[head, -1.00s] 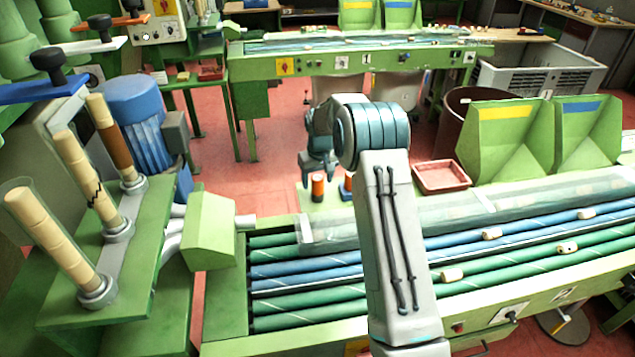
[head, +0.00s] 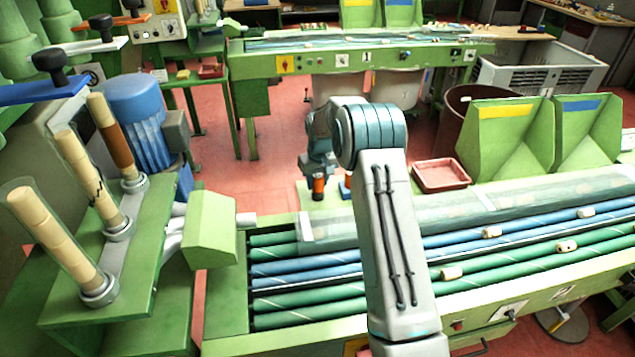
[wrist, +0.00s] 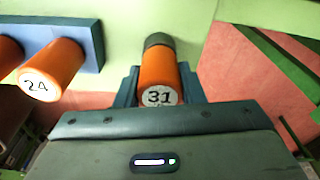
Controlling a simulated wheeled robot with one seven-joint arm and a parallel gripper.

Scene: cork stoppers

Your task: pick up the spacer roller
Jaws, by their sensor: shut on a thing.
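An orange spacer roller (wrist: 158,68) with a white end marked 31 and a dark grey band at its far end shows in the wrist view. It is also in the head view (head: 318,187), upright at the far green ledge. My gripper (wrist: 158,78) is shut on it, one finger on each side; in the head view my gripper (head: 318,173) is over its top. I cannot tell whether its lower end touches the ledge. A second orange roller (wrist: 58,65) marked 24 stands at a blue block (wrist: 80,45) to the left, with part of another at the picture's edge.
A red tray (head: 440,176) lies right of my arm on the ledge. A clear cover (head: 420,214) and a conveyor of green and blue rollers (head: 305,270) with several corks lie in front. Green hoppers (head: 505,140) stand at the right. Red floor is open behind the ledge.

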